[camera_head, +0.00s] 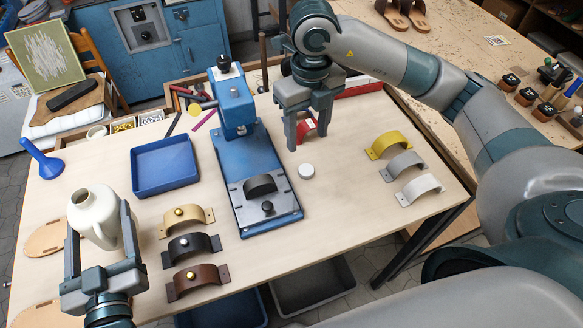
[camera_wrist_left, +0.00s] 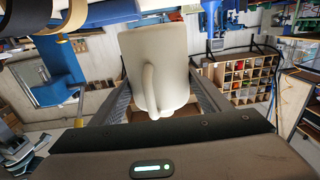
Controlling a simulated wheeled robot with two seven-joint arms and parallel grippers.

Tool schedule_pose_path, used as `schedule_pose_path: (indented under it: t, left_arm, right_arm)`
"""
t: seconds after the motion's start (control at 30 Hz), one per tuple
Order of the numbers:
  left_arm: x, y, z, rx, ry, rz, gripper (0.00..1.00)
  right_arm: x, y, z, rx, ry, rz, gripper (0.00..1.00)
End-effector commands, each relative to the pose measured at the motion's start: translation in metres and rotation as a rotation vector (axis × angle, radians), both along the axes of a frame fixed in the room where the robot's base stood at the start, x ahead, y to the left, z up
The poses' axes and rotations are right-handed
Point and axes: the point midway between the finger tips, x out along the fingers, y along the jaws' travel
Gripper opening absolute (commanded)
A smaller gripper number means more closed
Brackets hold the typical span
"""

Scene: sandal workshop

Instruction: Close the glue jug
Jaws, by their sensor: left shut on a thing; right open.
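The cream glue jug (camera_head: 97,203) is at the left end of the table, its dark round mouth uncovered at the top. My left gripper (camera_head: 98,218) is shut on the jug, one finger on each side. In the left wrist view the jug (camera_wrist_left: 170,55) fills the space between the fingers, its handle facing the camera. A small white round cap (camera_head: 307,171) lies flat on the table, right of the blue press. My right gripper (camera_head: 307,138) is open and empty, pointing down just behind the cap and apart from it. I cannot tell its exact height.
The blue press (camera_head: 240,130) stands mid-table, between the jug and the cap. A blue tray (camera_head: 165,165) and a blue funnel (camera_head: 42,160) lie at the left. Several curved straps stand at front left and right. A red object (camera_head: 304,127) is partly hidden behind my right gripper.

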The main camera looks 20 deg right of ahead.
Motion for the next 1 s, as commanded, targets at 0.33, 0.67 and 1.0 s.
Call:
schedule_pose_path:
  t: [0.33,0.67,1.0]
  left_arm:
    - [0.000,0.000,0.007,0.000,-0.002,0.000,0.38]
    - [0.000,0.000,0.021,0.000,-0.002,0.000,0.38]
    - [0.000,0.000,0.023,0.000,-0.002,0.000,0.38]
  right_arm:
    - [-0.001,0.001,-0.018,0.003,0.003,0.001,0.53]
    - [-0.001,0.000,-0.054,0.000,0.005,-0.002,0.53]
    - [0.000,0.000,-0.068,0.001,0.000,0.000,0.53]
